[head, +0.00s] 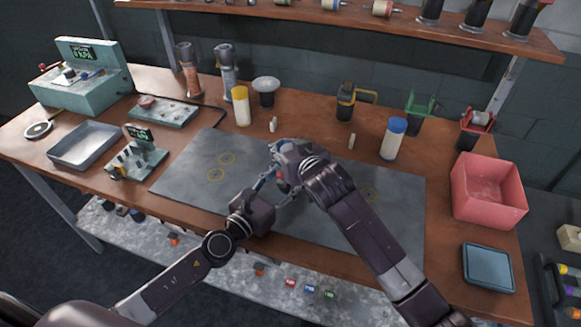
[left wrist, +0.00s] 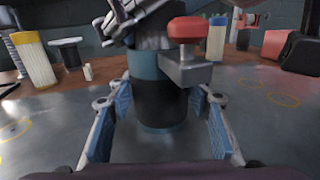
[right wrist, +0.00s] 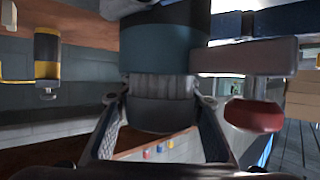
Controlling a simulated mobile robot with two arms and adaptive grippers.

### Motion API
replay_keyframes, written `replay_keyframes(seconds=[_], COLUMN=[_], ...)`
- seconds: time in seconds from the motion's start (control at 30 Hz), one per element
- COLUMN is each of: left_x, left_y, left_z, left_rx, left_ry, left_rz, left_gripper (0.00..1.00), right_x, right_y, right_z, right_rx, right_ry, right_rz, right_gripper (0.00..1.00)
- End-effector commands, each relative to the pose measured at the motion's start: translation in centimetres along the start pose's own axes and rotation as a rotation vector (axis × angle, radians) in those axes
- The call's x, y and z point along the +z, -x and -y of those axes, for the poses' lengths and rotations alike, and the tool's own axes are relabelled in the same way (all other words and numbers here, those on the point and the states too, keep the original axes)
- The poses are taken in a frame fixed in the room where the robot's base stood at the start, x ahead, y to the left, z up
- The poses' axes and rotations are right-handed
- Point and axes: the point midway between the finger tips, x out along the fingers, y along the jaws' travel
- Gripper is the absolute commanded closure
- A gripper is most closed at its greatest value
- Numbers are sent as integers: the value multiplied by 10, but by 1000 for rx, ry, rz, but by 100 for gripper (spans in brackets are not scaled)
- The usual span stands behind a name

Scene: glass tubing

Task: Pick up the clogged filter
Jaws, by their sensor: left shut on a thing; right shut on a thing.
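Both my grippers meet over the grey mat, at a dark cylinder with blue-grey bands (left wrist: 160,105) and a side bracket with a red knob (left wrist: 187,28). My left gripper (head: 266,186) has its fingers either side of this cylinder. My right gripper (head: 281,158) is shut on it from the other side; its fingers largely hide it in the head view. A white cylinder with a yellow cap (head: 241,108) and one with a blue cap (head: 393,141) stand upright on the bench, apart from both grippers. I cannot tell which thing is the clogged filter.
The grey mat (head: 195,160) is mostly clear. A metal tray (head: 85,145), a small stand (head: 138,160) and a teal gauge box (head: 85,88) are at left. A pink bin (head: 487,190) and a blue-grey dish (head: 488,268) are at right. A shelf (head: 450,35) overhangs the back.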

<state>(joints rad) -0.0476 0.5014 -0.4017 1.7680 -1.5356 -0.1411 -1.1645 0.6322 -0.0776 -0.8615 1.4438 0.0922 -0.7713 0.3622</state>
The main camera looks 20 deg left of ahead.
Motion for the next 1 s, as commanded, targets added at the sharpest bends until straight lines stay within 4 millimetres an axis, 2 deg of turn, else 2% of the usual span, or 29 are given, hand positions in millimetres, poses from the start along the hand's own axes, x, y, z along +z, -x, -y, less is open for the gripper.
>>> replay_keyframes(seconds=[0.67,0.77,0.87,1.0], left_x=[0,0,0,0], left_y=[0,0,0,0], left_z=[0,0,0,0], left_rx=[0,0,0,0], left_ry=[0,0,0,0], left_rz=[0,0,0,0], left_gripper=[82,82,82,82], right_x=[-3,-11,-26,-60], right_y=[1,4,10,24], right_z=[0,0,1,1], right_rx=[-1,-1,-2,-2], right_ry=[0,0,-1,1], right_rz=[-4,-5,-7,-10], right_gripper=[100,100,100,100])
